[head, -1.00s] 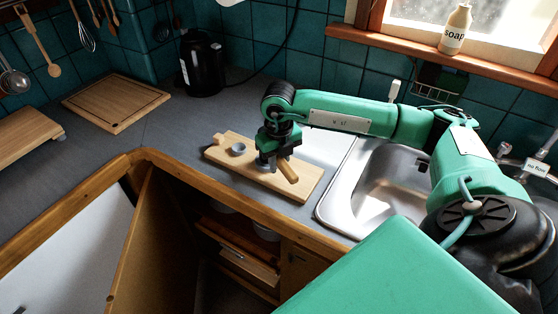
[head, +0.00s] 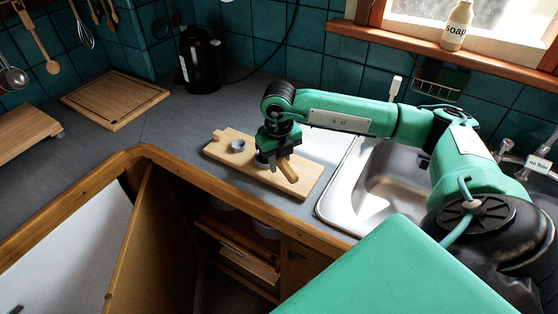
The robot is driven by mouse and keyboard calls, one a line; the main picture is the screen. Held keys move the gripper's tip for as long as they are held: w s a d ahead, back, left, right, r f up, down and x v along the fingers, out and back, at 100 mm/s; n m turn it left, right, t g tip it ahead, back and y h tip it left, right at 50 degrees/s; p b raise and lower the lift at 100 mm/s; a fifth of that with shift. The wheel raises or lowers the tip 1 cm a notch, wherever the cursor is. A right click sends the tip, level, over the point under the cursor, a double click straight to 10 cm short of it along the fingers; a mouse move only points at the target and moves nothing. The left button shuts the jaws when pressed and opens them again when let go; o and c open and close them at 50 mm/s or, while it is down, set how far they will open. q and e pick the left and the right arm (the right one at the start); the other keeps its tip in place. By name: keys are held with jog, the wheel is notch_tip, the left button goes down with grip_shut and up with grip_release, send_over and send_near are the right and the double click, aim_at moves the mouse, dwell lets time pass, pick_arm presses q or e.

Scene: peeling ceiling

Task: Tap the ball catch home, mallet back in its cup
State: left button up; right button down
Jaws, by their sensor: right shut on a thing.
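My right gripper (head: 268,163) is over the right half of a light wooden board (head: 304,191) on the counter. It is shut on the mallet, whose wooden handle (head: 288,169) sticks out to the lower right. The mallet's head is mostly hidden by the gripper, and I cannot tell whether it touches anything. A small grey round cup-like piece (head: 238,146) stands on the board left of the gripper. A small wooden block (head: 218,136) is at the board's left end. I cannot clearly make out the ball catch. My left gripper is out of view.
The sink (head: 382,185) lies right of the board. A black kettle (head: 202,64) and a cutting board (head: 115,101) stand further back on the counter. An open cabinet door (head: 140,245) is in front, below the counter edge. The counter left of the board is clear.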

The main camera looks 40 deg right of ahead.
jog(key=shift+f, duration=0.1)
jog(key=shift+f, duration=0.25)
jog(key=c, duration=1.1)
grip_release()
jog(key=s+b, duration=0.1)
jog(key=s, duration=0.3)
jog(key=s+b, duration=0.1)
jog(key=s, duration=0.4)
jog(key=s+a+b, duration=0.1)
jog(key=s, duration=0.4)
jog(key=shift+r, duration=0.1)
jog(key=shift+r+p, duration=0.75)
jog(key=shift+r, duration=1.25)
